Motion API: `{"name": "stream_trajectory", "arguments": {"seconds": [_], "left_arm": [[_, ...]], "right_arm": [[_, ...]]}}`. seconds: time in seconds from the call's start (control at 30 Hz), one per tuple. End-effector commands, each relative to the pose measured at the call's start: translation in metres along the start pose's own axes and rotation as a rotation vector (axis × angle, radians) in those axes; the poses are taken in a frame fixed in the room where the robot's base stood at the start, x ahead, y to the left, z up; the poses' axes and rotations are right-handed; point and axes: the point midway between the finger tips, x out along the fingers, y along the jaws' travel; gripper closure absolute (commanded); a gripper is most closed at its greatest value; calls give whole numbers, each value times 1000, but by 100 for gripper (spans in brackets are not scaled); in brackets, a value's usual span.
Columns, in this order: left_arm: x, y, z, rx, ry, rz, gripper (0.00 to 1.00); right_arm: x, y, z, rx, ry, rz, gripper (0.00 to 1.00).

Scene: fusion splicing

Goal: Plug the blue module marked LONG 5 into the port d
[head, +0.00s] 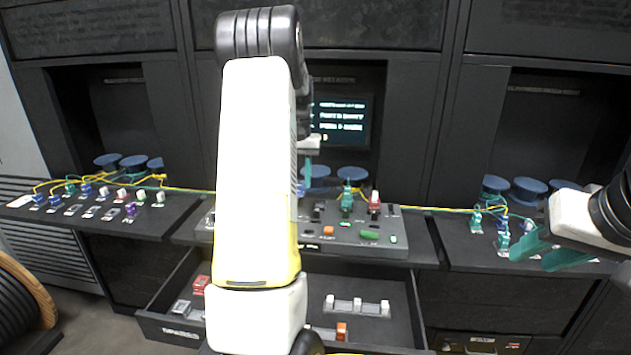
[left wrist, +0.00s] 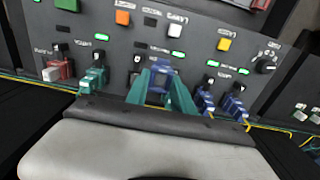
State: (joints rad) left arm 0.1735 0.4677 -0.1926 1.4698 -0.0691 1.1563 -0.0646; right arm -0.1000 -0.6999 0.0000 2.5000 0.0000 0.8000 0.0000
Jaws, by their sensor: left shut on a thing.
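My left gripper (left wrist: 158,88) shows in the left wrist view with its teal fingers shut on a blue module (left wrist: 160,70). The module is upright against the front of the dark splicing panel (left wrist: 118,52); I cannot tell whether it is seated in a port or just in front of it. Its marking is not readable, and neither is the port letter behind it. My right gripper (head: 546,252) is at the far right in the head view, teal fingers apart and empty.
A teal module (left wrist: 94,78) stands left of the held one, and two blue modules (left wrist: 205,100) stand to its right. A red-and-white module (left wrist: 60,70) is further left. Yellow fibres run along the panel. An open drawer (head: 378,335) with loose parts lies below.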

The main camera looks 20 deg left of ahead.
Motion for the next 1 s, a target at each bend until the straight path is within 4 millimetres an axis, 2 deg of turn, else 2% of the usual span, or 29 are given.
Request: {"name": "stream_trajectory", "arguments": {"seconds": [0.77, 1.0], "left_arm": [[1, 48, -62, 0, -1, 0, 100], [23, 49, -62, -1, -2, 0, 100]], "right_arm": [[0, 0, 0, 0, 0, 0, 66], [0, 0, 0, 0, 0, 0, 66]]}}
